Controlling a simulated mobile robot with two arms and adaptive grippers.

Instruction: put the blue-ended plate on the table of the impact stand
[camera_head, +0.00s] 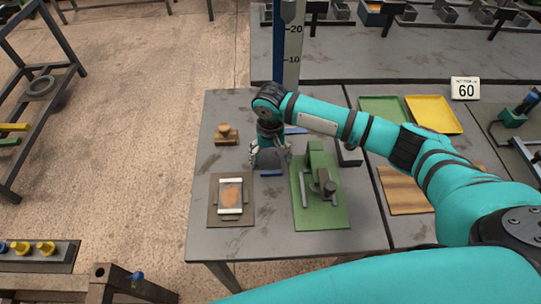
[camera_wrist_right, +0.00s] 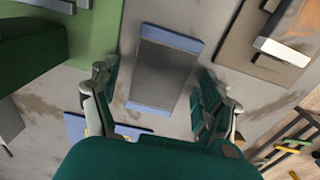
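The blue-ended plate is a flat grey rectangle with a blue strip at each end (camera_wrist_right: 165,68). It lies on the workbench in the middle of the right wrist view. In the head view only a blue end (camera_head: 271,173) shows below the gripper. My right gripper (camera_head: 270,160) is open above the plate, its two fingers on either side of it in the wrist view (camera_wrist_right: 160,100). A tall post with a blue side and a number scale (camera_head: 291,45), likely the impact stand, rises at the bench's back edge. Its table is not clearly visible. My left gripper is not in view.
A green-based fixture (camera_head: 335,216) stands close to the right of the gripper. A brown board with white bars (camera_head: 217,216) lies at front left, a wooden block (camera_head: 227,138) behind it. Green (camera_head: 384,108) and yellow (camera_head: 425,108) trays lie farther right.

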